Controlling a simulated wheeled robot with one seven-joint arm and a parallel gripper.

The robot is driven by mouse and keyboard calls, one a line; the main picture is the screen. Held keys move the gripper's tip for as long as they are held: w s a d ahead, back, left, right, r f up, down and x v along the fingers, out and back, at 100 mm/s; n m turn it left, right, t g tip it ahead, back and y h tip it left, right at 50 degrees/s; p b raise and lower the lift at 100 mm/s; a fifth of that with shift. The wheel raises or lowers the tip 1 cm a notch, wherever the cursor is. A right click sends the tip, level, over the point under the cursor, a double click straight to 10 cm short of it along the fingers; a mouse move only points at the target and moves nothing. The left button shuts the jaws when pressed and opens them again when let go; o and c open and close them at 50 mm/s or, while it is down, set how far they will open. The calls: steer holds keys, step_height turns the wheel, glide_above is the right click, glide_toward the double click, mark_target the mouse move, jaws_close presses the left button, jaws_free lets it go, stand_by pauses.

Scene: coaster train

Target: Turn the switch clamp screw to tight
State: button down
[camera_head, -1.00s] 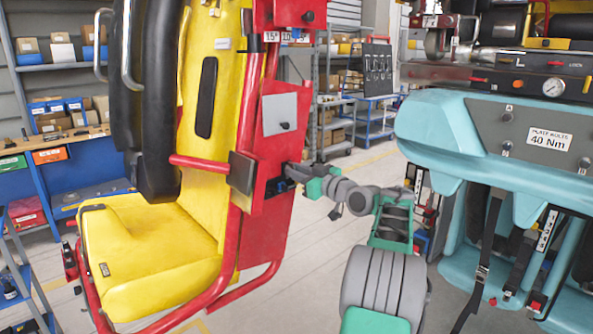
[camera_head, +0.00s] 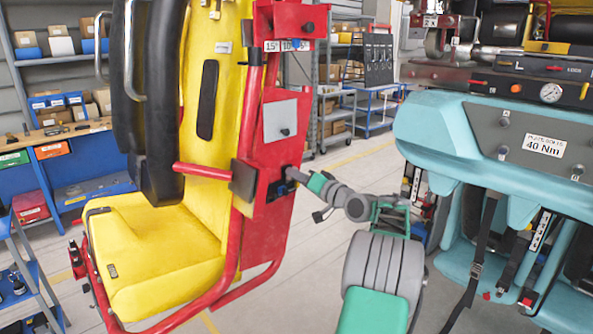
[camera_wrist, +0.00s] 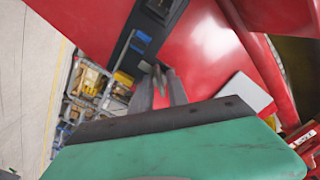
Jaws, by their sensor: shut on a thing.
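A dark switch block with a small blue part (camera_head: 277,190) sits on the side of the red seat frame (camera_head: 271,222). In the wrist view the dark strip (camera_wrist: 125,52) carries blue and yellow parts on the red panel. My gripper (camera_head: 293,176) reaches to this block from the right. In the wrist view its grey fingers (camera_wrist: 158,82) are close together at the strip, shut on the switch clamp screw. The fingers and the angle hide the screw, so I cannot see how far it is turned.
A yellow seat (camera_head: 163,262) with a black padded restraint (camera_head: 160,100) stands at left. A teal car body (camera_head: 440,120) marked 40 Nm is at right. Clear floor (camera_head: 300,270) lies between.

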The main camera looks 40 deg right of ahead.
steer(key=shift+m+p, duration=2.75)
steer(key=shift+m, duration=1.05)
steer(key=c, duration=1.3)
jaws_free()
